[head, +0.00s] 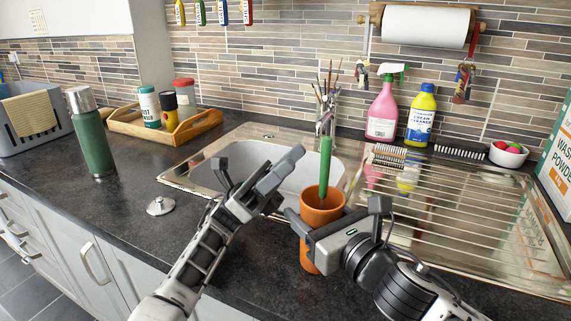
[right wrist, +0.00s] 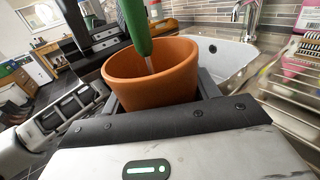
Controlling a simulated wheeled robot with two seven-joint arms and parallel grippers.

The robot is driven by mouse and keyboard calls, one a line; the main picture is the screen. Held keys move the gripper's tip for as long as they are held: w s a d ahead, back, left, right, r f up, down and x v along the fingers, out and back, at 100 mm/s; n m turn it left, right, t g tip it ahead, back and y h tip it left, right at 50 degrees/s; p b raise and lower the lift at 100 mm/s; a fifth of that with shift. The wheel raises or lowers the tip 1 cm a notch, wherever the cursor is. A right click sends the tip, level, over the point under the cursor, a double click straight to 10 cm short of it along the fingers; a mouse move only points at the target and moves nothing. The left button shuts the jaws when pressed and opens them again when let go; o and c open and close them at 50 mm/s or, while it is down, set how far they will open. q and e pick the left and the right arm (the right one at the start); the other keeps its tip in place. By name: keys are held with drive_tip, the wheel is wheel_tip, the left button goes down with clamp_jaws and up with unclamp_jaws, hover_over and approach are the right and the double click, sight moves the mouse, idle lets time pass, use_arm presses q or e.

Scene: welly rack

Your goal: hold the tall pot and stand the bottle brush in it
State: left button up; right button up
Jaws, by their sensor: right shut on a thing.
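The tall orange pot (head: 322,207) is upright at the front of the sink; its rim also shows in the right wrist view (right wrist: 155,70). My right gripper (head: 335,218) is shut on the pot, one finger on each side. The bottle brush (head: 326,158) has a green handle pointing up; in the right wrist view the handle (right wrist: 137,25) runs into a thin pale stem that goes down inside the pot. Its lower end is hidden by the pot wall. My left gripper (head: 254,172) is open and empty, left of the pot, apart from the brush handle.
The sink bowl (head: 205,180) lies behind my left gripper, with the wire drainer (head: 450,215) at right. A scrubbing brush (head: 388,158), pink spray bottle (head: 381,110) and yellow cleaner bottle (head: 421,115) stand behind. A green flask (head: 92,140) and sink plug (head: 160,206) are at left.

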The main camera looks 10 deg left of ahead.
drive_tip(key=shift+f, duration=0.1)
drive_tip(key=o, duration=1)
